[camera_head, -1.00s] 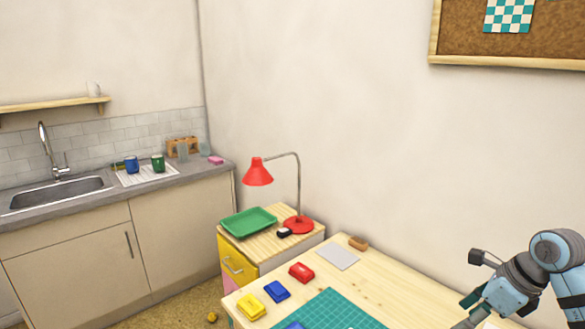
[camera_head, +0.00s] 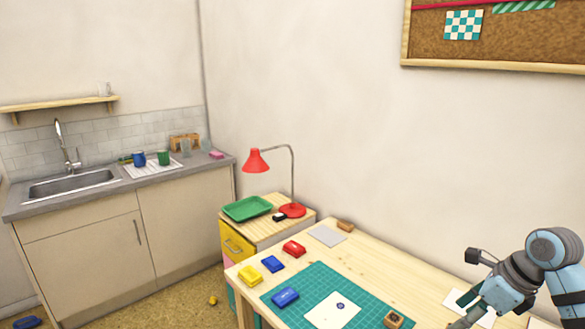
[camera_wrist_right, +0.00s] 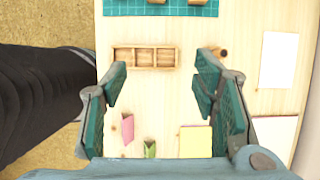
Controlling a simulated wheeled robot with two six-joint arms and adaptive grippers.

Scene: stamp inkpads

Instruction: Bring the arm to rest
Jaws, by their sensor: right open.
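My right arm (camera_head: 520,285) is folded over the right end of the wooden table in the head view. My right gripper (camera_wrist_right: 160,90) is open and empty in the wrist view, above the table top. Between its fingers I see a wooden box with compartments (camera_wrist_right: 143,57) on the table. My left gripper is not in view.
Yellow (camera_head: 249,275), another blue (camera_head: 273,263) and red (camera_head: 293,248) inkpads lie behind. A red lamp (camera_head: 256,161) stands at the back.

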